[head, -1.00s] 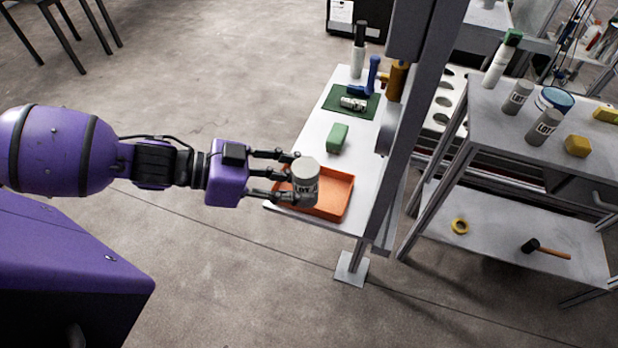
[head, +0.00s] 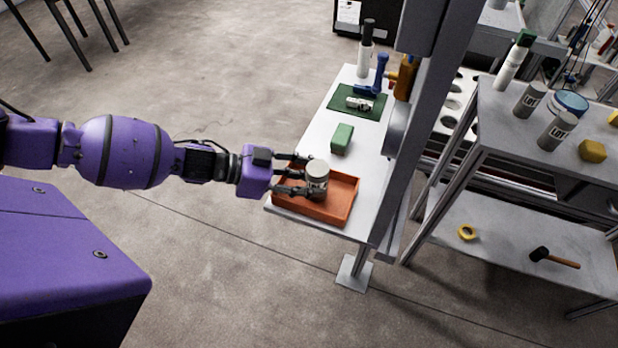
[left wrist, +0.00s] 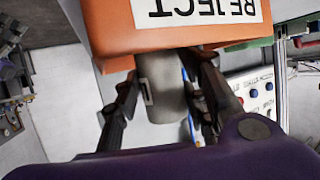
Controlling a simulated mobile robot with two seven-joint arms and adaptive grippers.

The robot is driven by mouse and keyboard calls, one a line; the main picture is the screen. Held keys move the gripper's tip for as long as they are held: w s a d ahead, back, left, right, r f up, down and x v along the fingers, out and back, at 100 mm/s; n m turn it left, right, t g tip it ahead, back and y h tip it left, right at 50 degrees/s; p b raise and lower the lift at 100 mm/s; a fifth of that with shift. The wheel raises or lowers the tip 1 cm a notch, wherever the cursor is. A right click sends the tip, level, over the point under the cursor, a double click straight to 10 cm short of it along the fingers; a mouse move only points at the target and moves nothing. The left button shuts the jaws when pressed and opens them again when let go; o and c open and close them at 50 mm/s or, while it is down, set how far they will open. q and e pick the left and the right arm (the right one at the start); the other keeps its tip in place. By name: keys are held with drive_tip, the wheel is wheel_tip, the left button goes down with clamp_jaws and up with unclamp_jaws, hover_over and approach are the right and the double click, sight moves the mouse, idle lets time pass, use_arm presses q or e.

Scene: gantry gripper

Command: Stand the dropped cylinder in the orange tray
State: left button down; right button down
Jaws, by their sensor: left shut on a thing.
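The cylinder (head: 317,177) is grey with a pale top and a dark label band. I cannot tell whether the cylinder's base touches the tray floor. My right gripper is not in view.
The tray lies at the near end of a narrow white table (head: 318,127). A green block (head: 341,138) lies behind it, then a green mat (head: 350,97) with a metal part. A grey upright post (head: 408,150) stands close on the right. A shelf (head: 490,120) holds other cylinders.

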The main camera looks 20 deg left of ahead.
use_arm(q)
drive_tip(key=shift+r, duration=0.1)
drive_tip(key=c, duration=1.1)
unclamp_jaws()
drive_tip(key=shift+f, duration=0.2)
drive_tip(key=shift+r, duration=0.1)
drive_tip(key=shift+a+r, duration=0.15)
drive_tip(key=v, duration=1.1)
drive_tip(key=shift+s+a, duration=0.25)
